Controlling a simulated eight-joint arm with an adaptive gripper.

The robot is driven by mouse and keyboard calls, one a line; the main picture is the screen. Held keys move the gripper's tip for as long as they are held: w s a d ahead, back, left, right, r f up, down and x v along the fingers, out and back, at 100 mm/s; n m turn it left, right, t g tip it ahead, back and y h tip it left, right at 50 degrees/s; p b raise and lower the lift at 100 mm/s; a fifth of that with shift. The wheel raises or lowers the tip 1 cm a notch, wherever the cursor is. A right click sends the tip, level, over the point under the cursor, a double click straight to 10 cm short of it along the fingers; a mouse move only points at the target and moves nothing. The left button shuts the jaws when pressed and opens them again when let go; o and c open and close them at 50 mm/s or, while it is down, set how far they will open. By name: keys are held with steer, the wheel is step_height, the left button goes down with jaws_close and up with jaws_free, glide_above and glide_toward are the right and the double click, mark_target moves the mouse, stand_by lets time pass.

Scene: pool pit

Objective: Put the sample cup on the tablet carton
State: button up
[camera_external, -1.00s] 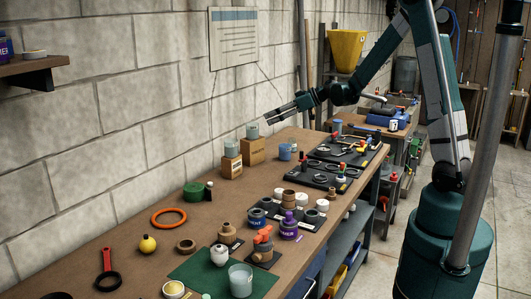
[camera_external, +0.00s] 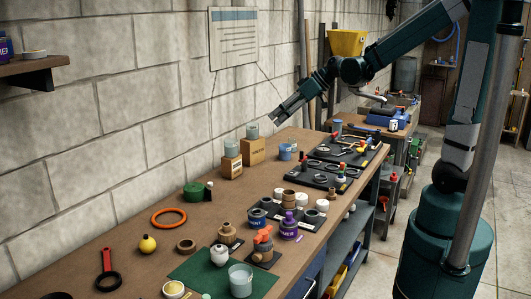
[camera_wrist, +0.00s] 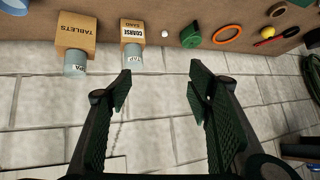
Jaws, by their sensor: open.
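The tablet carton (camera_external: 252,150) is a brown box near the wall, reading TABLETS in the wrist view (camera_wrist: 75,35). A grey-blue cylinder (camera_external: 252,131) stands on it, with partly legible lettering in the wrist view (camera_wrist: 75,63). A smaller carton (camera_external: 232,166), marked COARSE SAND in the wrist view (camera_wrist: 132,29), carries a similar cylinder (camera_external: 231,148). A pale translucent cup (camera_external: 241,281) stands on the green mat. I cannot tell for certain which is the sample cup. My gripper (camera_external: 278,119) is open and empty, above and right of the tablet carton in the external view.
A blue container (camera_external: 286,152) stands right of the tablet carton. Black trays (camera_external: 318,180) with small parts lie along the bench's right side. A green tape dispenser (camera_external: 194,192) and an orange ring (camera_external: 169,218) lie nearer. The wall (camera_external: 140,120) bounds the left.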

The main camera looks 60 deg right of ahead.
steer(key=s+a+m+h, duration=0.1)
steer(key=s+a, duration=0.3)
steer(key=s, duration=0.9)
steer(key=s+a+f+m+g+h, duration=0.1)
steer(key=s+a, duration=0.4)
steer(key=s, duration=0.9)
steer(key=shift+s+h, duration=0.2)
steer(key=shift+h, duration=0.6)
